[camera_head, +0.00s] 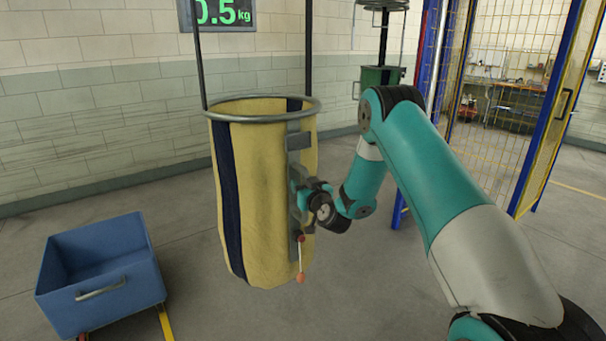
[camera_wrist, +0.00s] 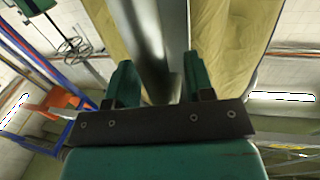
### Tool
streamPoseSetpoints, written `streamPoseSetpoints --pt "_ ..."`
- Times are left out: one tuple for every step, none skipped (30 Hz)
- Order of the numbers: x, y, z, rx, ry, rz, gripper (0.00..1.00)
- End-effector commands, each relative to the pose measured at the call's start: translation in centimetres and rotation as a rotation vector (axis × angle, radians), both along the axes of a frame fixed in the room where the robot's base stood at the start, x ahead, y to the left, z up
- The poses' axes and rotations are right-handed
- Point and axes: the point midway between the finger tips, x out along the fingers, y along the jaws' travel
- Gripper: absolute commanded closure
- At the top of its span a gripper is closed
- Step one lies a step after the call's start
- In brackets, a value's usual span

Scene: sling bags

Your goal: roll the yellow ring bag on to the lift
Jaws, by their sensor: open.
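The yellow ring bag (camera_head: 270,190) hangs upright from two dark rods, with a grey metal ring (camera_head: 262,108) around its mouth and dark blue stripes down its sides. A grey metal plate with a small red lever (camera_head: 300,262) runs down its right side. My gripper (camera_head: 300,190) is at this plate, partly hidden by its own wrist. In the wrist view my gripper (camera_wrist: 160,85) is open, its two green fingers on either side of a grey metal bar (camera_wrist: 150,35), with yellow cloth (camera_wrist: 220,40) behind. Contact between fingers and bar cannot be told. No lift can be made out.
A blue bin cart (camera_head: 105,270) stands on the floor at lower left. A green bag (camera_head: 376,76) hangs farther back, beside a yellow mesh fence (camera_head: 500,110) with blue posts. A wall display (camera_head: 222,14) reads 0.5 kg. Bare floor lies below the bag.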

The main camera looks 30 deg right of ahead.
Motion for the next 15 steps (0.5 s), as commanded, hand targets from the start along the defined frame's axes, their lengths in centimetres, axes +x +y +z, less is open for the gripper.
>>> streamPoseSetpoints --pt "0.32 -0.01 0.25 0.000 0.001 0.000 0.52" --pt "0.47 -0.06 0.20 -0.001 0.001 0.000 0.52" --pt "0.64 -0.08 0.18 -0.001 0.000 0.000 0.52" --pt "0.73 -0.10 0.15 0.000 -0.001 -0.001 0.52" --pt "0.79 -0.11 0.10 0.001 -0.001 -0.001 0.52" --pt "0.84 -0.13 0.04 0.000 0.000 -0.001 0.52" --pt "0.86 -0.14 0.01 0.000 0.000 -0.001 0.52" --pt "0.87 -0.15 -0.02 0.000 0.000 -0.001 0.52" --pt "0.87 -0.15 -0.05 0.000 0.000 -0.001 0.52" --pt "0.86 -0.15 -0.06 0.000 0.000 -0.001 0.52" --pt "0.86 -0.15 -0.06 0.000 0.000 -0.001 0.52" --pt "0.86 -0.15 -0.06 0.000 0.000 -0.001 0.52" --pt "0.85 -0.16 -0.05 0.000 0.000 -0.001 0.52" --pt "0.85 -0.16 -0.05 0.000 0.000 -0.001 0.58" --pt "0.85 -0.16 -0.04 0.000 0.000 -0.001 0.68"
